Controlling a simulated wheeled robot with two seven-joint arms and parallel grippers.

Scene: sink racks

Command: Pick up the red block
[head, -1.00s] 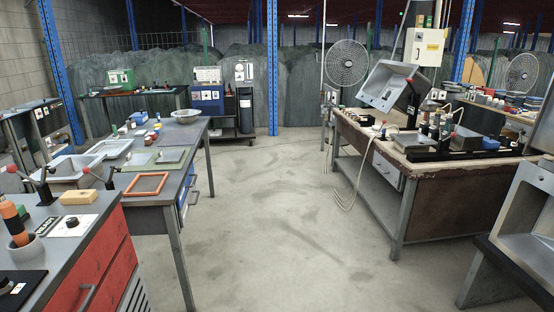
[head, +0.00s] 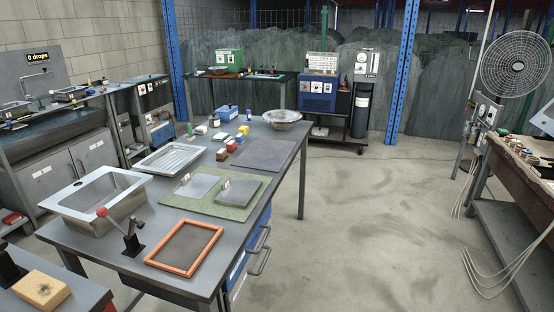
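A small red block (head: 231,146) sits on the grey worktable (head: 265,143), toward its far half. A smaller dark reddish-brown piece (head: 222,155) lies just in front of it. White and yellow pieces are close behind the red block. The block is small in the head view, so its exact shape is hard to tell. Neither of my grippers is in view.
The table also holds a sink basin (head: 97,197), a ribbed tray (head: 171,159), a green mat (head: 205,208), an orange frame (head: 184,249), a red-knobbed lever (head: 122,228) and a metal bowl (head: 282,117). Open concrete floor (head: 380,220) lies to its right.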

